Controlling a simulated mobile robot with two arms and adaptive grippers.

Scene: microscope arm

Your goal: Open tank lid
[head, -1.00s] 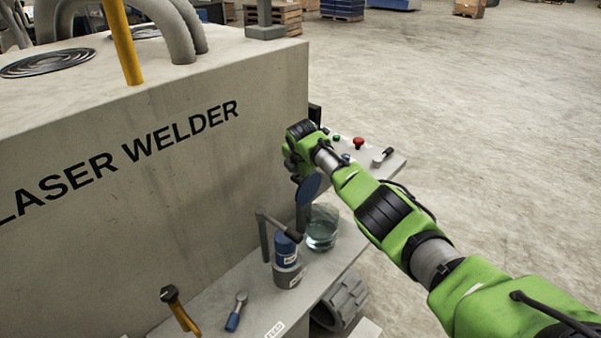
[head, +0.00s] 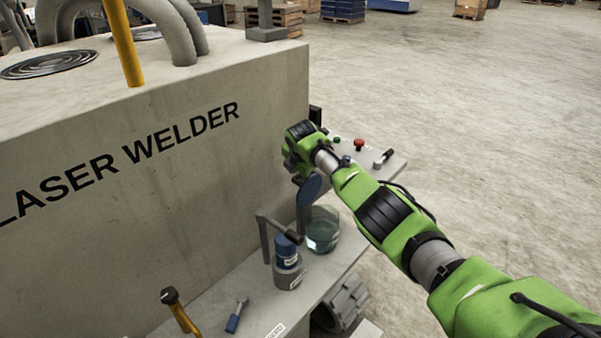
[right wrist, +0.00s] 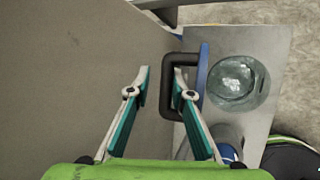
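The tank (head: 323,238) is a clear round vessel with bluish-green liquid on the ledge, and its open top faces me in the right wrist view (right wrist: 236,84). The blue lid (head: 310,188) stands up steeply at the tank's left side; in the right wrist view the lid (right wrist: 203,72) is almost edge-on. Its dark looped handle (right wrist: 176,118) points toward the welder wall. My right gripper (right wrist: 161,72) is open, with its right finger in the handle loop and its left finger apart from it. In the head view my wrist hides the fingertips. My left gripper is not in view.
The laser welder wall (head: 190,180) rises close to the left of my right gripper. A blue-capped bottle (head: 288,262), a grey bent bracket and a small blue-handled tool (head: 236,318) are on the ledge. A panel with buttons (head: 375,155) lies beyond my wrist. Open floor is right.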

